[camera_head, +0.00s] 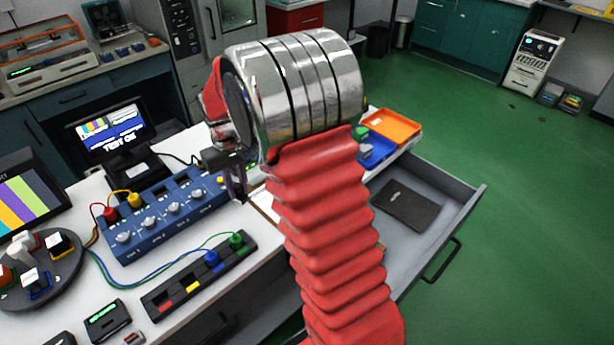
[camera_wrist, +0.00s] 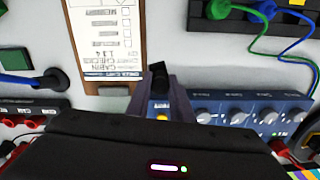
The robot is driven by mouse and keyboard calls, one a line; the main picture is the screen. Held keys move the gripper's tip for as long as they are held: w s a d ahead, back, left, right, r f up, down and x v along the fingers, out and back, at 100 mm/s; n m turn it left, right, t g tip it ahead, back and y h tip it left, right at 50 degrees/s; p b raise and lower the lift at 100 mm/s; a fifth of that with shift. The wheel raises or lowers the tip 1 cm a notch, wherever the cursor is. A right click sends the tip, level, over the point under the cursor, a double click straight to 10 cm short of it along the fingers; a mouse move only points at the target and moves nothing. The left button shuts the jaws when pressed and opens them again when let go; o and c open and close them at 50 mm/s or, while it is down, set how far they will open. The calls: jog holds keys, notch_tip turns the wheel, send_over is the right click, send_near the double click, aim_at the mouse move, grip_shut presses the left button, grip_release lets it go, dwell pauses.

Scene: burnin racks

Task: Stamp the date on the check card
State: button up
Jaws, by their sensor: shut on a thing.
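The check card (camera_wrist: 108,35) shows in the wrist view as a white printed sheet on a brown clipboard (camera_wrist: 145,48), with a blue band at its lower end. Its print appears upside down and its top is cut off. My gripper (camera_wrist: 163,98) is shut on a small black piece (camera_wrist: 158,72), perhaps the date stamp, just right of the clipboard's lower corner in the picture. Its underside is hidden, and I cannot tell how high it is. In the head view my gripper (camera_head: 234,175) hangs over the bench, partly hidden by my wrist; my arm covers most of the card area.
A blue knob panel (camera_head: 165,210) and a black socket strip (camera_head: 200,275) with cables lie on the bench. A round holder (camera_head: 45,290) with coloured pieces stands at left. An open drawer (camera_head: 435,215) with a dark flat item and an orange tray (camera_head: 393,127) are at right.

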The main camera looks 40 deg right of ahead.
jog(key=s+d+r+n, duration=0.3)
jog(key=s+d+n, duration=0.2)
jog(key=s+d, duration=0.6)
jog(key=d, duration=0.4)
jog(key=shift+w+a+f, duration=0.1)
jog(key=shift+f, duration=2.85)
jog(key=shift+f, duration=0.55)
dwell(0.3)
notch_tip(320, 180, up, 7)
dwell(1.1)
jog(key=shift+r, duration=0.1)
dwell(0.5)
